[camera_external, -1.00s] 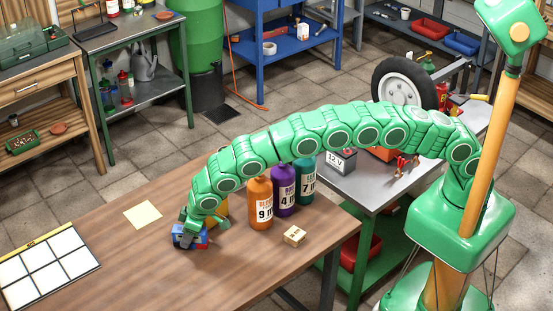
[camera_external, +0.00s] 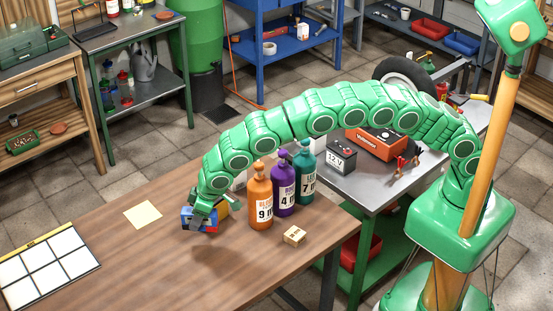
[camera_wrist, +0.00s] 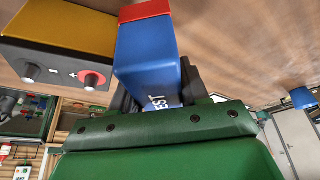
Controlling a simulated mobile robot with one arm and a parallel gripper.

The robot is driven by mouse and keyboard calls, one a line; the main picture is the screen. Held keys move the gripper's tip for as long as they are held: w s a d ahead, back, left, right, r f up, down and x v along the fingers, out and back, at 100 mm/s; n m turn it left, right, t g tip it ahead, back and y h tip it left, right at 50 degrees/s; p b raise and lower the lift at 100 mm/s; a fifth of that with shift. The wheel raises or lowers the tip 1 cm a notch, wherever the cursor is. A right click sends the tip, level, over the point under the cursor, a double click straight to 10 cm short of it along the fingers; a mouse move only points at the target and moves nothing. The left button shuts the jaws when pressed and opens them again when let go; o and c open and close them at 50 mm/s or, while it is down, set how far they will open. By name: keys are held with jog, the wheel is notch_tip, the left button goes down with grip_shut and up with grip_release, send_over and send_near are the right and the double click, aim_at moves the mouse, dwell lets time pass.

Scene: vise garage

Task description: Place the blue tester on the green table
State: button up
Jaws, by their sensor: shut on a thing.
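The blue tester (camera_external: 189,223) is a small blue box; in the wrist view (camera_wrist: 148,60) it shows a red end and white lettering. My gripper (camera_external: 203,213) is shut on it, with dark fingers on both sides of the blue body, and holds it above the brown wooden table. Two tables have green frames: one with a grey top (camera_external: 102,42) at the back left, and one with a grey top (camera_external: 355,195) and a green lower shelf at the right. I cannot tell which is the green table.
A yellow battery (camera_wrist: 62,30) with two terminals sits close beside the tester. The brown table (camera_external: 150,265) is clear in front.

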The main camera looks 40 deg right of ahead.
jog(key=v, duration=0.2)
jog(key=shift+s+d+r, duration=0.15)
jog(key=shift+d+r, duration=0.05)
jog(key=shift+d, duration=0.2)
jog(key=s+d+r, duration=0.3)
jog(key=s+d, duration=0.2)
jog(key=d, duration=0.2)
jog(key=shift+r, duration=0.3)
jog(key=shift+d, duration=0.15)
